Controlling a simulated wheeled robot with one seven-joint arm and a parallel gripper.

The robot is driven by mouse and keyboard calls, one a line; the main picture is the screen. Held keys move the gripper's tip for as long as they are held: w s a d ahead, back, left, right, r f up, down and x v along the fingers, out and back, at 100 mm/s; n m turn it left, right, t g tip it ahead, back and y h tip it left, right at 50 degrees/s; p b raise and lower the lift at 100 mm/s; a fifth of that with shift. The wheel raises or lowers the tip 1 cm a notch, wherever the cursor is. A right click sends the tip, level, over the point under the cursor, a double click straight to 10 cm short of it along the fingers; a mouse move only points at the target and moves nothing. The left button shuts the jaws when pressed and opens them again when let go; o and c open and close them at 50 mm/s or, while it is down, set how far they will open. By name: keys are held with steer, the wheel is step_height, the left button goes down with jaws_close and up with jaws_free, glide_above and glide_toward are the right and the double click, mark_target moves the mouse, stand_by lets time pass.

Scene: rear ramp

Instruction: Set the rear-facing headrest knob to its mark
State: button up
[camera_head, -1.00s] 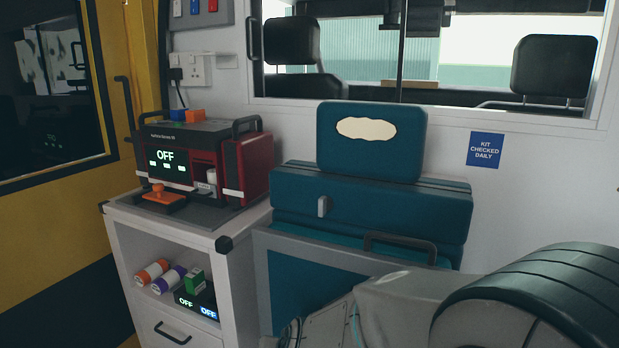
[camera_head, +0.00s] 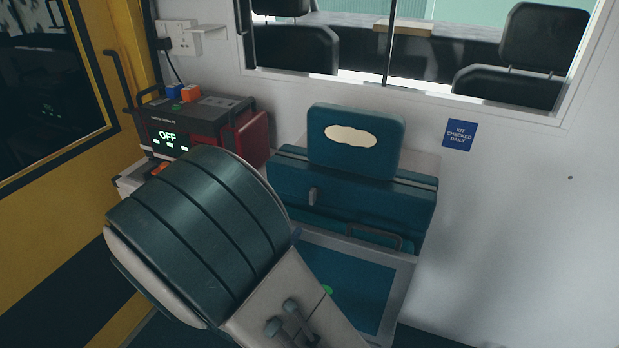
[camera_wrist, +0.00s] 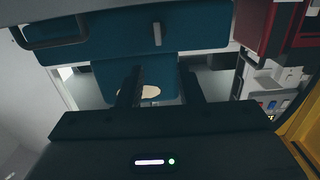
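The teal rear-facing seat has a headrest (camera_head: 372,166) with a cream oval patch, above a wide backrest (camera_head: 385,207). A small grey upright lever-like knob (camera_head: 313,196) is on the front of the backrest, left of its middle. The wrist view, turned over, shows this knob (camera_wrist: 157,34) upright beyond my fingertips, with the headrest partly hidden behind the fingers. I cannot make out a mark for the knob. My gripper (camera_wrist: 160,74) is open and empty, its two dark fingers apart and not touching the knob. My arm hides the gripper in the head view.
A red and black device reading OFF (camera_head: 185,128) stands on a cabinet at the left, partly behind my arm. A dark handle (camera_head: 374,237) sits below the backrest. A window is above; a blue kit sign (camera_head: 459,135) is on the wall. The right side is clear.

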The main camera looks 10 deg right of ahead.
mark_target(311, 194)
steer(key=shift+h, duration=0.3)
steer(key=x, duration=0.9)
steer(key=p+x, duration=0.1)
steer(key=x, duration=0.3)
steer(key=shift+w+d+r, duration=0.25)
steer(key=shift+r, duration=0.1)
steer(key=shift+s, duration=0.1)
jaws_close()
